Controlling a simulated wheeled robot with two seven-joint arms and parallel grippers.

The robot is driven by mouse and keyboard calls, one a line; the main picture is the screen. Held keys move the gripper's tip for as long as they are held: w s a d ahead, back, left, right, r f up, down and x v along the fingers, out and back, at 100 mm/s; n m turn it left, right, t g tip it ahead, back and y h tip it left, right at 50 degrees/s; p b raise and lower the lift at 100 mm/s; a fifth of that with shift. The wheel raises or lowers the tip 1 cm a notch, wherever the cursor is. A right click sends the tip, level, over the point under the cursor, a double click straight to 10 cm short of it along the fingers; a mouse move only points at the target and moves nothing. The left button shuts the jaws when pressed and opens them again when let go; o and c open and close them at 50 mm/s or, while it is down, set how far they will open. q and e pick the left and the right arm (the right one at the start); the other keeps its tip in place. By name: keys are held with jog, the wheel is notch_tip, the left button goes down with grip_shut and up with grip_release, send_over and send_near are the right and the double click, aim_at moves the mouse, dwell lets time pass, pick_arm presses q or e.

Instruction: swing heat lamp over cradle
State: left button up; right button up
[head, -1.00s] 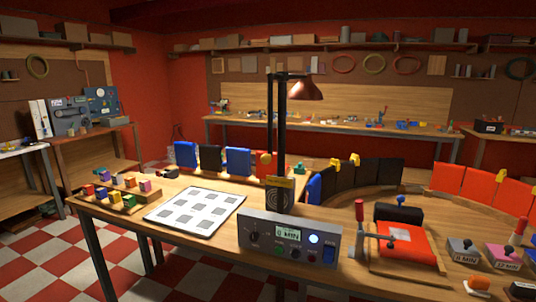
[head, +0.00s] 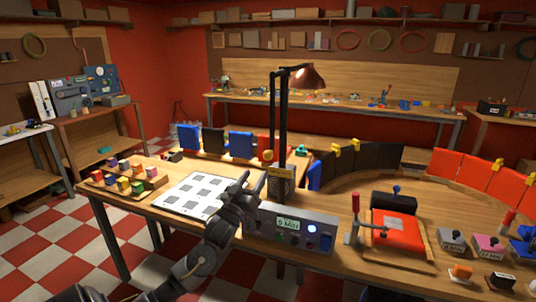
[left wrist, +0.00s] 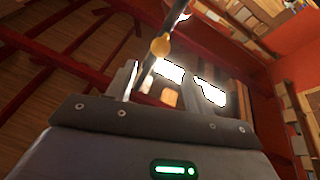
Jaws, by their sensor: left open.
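The heat lamp has a copper shade (head: 308,77) on an arm at the top of a black double post (head: 280,120). My left gripper (head: 252,184) is open, low in front of the post and below the knob. In the left wrist view, the knob (left wrist: 160,46) shows ahead on a dark rod, near the left finger; contact cannot be told. A red pad with a black roll behind it, probably the cradle (head: 398,232), lies right of the lamp on a wooden board. The shade is not over it. My right gripper is not in view.
A white sheet with grey squares (head: 195,195) and a tray of coloured blocks (head: 125,178) lie left. A red-handled clamp (head: 355,220) stands beside the red pad. Curved black panels (head: 370,160) stand behind.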

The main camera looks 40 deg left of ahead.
aim_at(265, 158)
pick_arm(q)
jog(key=p+x, duration=0.4)
jog(key=x, duration=0.5)
jog(key=shift+w+a+r, duration=0.1)
jog(key=shift+w, duration=0.1)
jog(key=shift+w+a+r, duration=0.1)
jog(key=shift+w+r, duration=0.05)
jog(key=shift+w, duration=0.5)
grip_shut()
